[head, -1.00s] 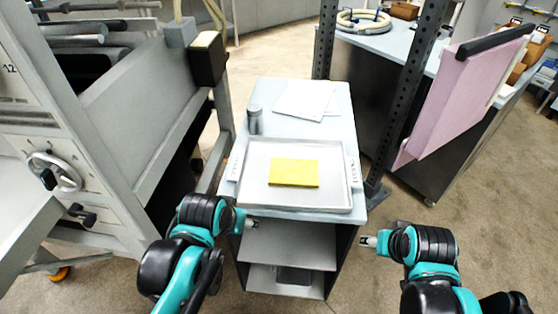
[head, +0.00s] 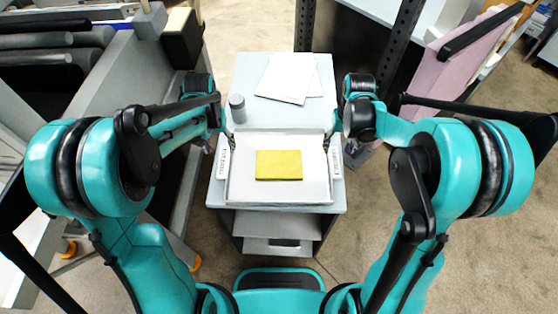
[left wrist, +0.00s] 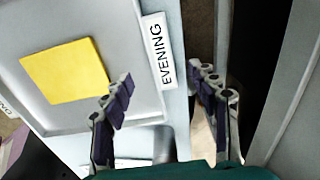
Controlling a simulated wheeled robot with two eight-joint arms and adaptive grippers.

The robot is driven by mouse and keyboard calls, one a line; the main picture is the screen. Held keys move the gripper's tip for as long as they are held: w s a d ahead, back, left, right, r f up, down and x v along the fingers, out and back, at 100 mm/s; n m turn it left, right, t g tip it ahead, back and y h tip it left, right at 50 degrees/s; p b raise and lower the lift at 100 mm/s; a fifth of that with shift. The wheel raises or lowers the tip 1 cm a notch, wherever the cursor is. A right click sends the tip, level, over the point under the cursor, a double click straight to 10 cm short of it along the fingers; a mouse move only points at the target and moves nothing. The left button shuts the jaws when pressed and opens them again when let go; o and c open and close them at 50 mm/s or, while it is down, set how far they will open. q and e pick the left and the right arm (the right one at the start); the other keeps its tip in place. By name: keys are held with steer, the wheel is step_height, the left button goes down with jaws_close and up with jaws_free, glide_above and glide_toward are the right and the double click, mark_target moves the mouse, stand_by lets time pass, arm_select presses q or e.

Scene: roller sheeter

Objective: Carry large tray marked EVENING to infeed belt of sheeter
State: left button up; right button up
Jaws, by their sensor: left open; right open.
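The large white tray (head: 240,192) lies flat on the small grey cart, with a flat yellow piece (head: 279,164) on it. A white label on its left side (head: 223,160) reads EVENING in the left wrist view (left wrist: 158,52). My left gripper (head: 226,136) is open at the tray's left side, near the far end of that label. In the left wrist view its open fingers (left wrist: 163,92) point past the labelled side, one over the tray and one outside it. My right gripper (head: 338,130) is open at the tray's right side. Contact with the tray cannot be told.
The cart (head: 275,112) also carries a grey cylinder (head: 237,108) and white sheets (head: 288,78) behind the tray. The sheeter's grey frame (head: 105,95) stands close on the left. A dark perforated post (head: 398,50) and a pink panel (head: 450,75) stand to the right.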

mark_target(224, 161)
arm_select(q)
steer(key=shift+f, duration=3.95)
arm_select(e)
steer(key=shift+f, duration=3.95)
arm_select(q)
jaws_close()
arm_select(e)
jaws_close()
